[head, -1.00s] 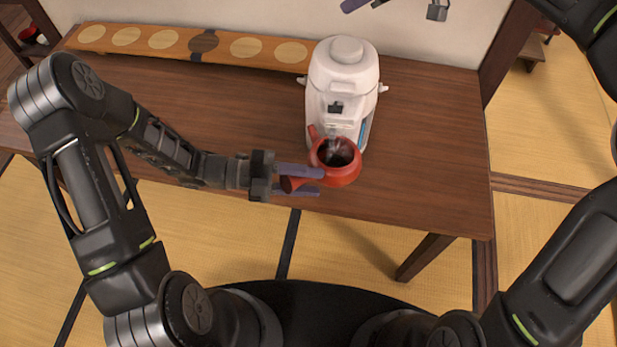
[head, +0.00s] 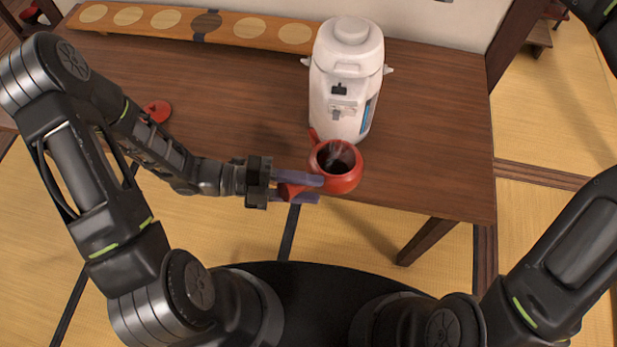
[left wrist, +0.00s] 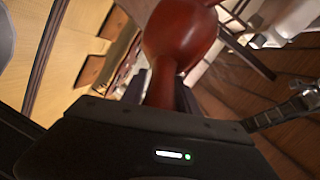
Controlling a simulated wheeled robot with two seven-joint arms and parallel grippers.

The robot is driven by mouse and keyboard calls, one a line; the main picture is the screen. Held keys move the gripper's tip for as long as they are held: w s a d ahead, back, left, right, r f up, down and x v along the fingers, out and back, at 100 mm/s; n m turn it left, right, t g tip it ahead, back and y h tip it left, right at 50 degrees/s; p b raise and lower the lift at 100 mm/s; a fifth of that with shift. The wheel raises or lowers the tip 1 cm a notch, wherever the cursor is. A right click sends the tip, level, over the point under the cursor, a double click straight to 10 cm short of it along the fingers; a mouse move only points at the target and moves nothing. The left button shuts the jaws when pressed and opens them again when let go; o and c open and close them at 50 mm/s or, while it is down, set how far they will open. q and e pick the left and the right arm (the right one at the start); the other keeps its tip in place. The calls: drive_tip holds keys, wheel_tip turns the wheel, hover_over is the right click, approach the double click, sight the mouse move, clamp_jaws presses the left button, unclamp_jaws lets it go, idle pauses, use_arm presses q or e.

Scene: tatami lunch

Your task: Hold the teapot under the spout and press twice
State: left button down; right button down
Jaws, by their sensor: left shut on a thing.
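The red teapot (head: 343,182) has no lid on, and its dark opening faces up with faint steam over it. My left gripper (head: 311,189) is shut on the teapot's side handle. The teapot is in front of the white hot-water dispenser (head: 347,60), near the table's front edge. Its red spout points up and back toward the dispenser's base. In the left wrist view the teapot (left wrist: 180,35) shows large, with its handle running down between the fingers. A red lid (head: 157,110) lies on the table to the left. My right gripper is out of view.
The wooden table (head: 440,130) is clear to the right of the dispenser and across its middle. A long board with pale round spots (head: 240,32) runs along the back left. Tatami floor (head: 390,235) lies beyond the front edge.

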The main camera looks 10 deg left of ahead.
use_arm(q)
drive_tip(key=s, duration=0.6)
drive_tip(key=shift+s+b, duration=0.35)
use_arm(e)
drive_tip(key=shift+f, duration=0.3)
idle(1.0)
